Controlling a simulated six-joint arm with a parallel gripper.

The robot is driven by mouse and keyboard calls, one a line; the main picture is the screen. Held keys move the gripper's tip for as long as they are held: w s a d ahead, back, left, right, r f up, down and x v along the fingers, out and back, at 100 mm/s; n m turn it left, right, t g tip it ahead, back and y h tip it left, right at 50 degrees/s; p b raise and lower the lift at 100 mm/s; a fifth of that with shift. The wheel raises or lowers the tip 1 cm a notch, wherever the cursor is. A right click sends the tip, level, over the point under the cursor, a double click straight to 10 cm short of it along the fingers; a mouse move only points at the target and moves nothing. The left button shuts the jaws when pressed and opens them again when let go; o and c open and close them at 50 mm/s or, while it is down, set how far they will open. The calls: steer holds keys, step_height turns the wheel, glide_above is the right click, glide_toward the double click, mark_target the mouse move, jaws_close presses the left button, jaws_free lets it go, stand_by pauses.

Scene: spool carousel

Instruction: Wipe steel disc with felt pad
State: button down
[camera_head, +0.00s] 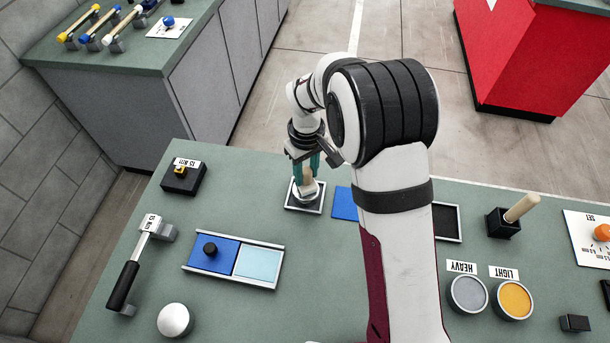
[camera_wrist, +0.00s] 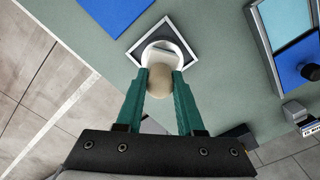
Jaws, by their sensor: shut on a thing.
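My gripper (camera_wrist: 161,88) has green fingers, shut on the rounded wooden handle (camera_wrist: 160,72) of what looks like the felt pad. The pad's pale block (camera_wrist: 159,54) shows just past the fingertips. Below it is a pale round disc (camera_wrist: 183,46), which I take as the steel disc, inside a white-edged dark square frame (camera_wrist: 189,27). In the head view my gripper (camera_head: 306,169) points down over that frame (camera_head: 291,205) at the bench's far edge. The pad covers much of the disc. I cannot tell whether they touch.
A blue square (camera_head: 344,203) lies right of the frame, partly behind my arm. A two-part blue tray (camera_head: 232,278) with a black knob is nearer left. A black holder (camera_head: 503,224) with a wooden handle and grey (camera_head: 468,294) and orange (camera_head: 515,301) pots are right. Green bench is bare between.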

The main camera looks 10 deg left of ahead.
steer(key=shift+w, duration=0.8)
steer(key=shift+r, duration=4.05)
steer(key=shift+s+f, duration=0.1)
steer(key=shift+f, duration=3.85)
steer(key=shift+s+f, duration=0.2)
steer(key=shift+s, duration=1.65)
steer(key=shift+w, duration=1.95)
steer(key=shift+r, duration=4.1)
steer(key=shift+s, duration=0.1)
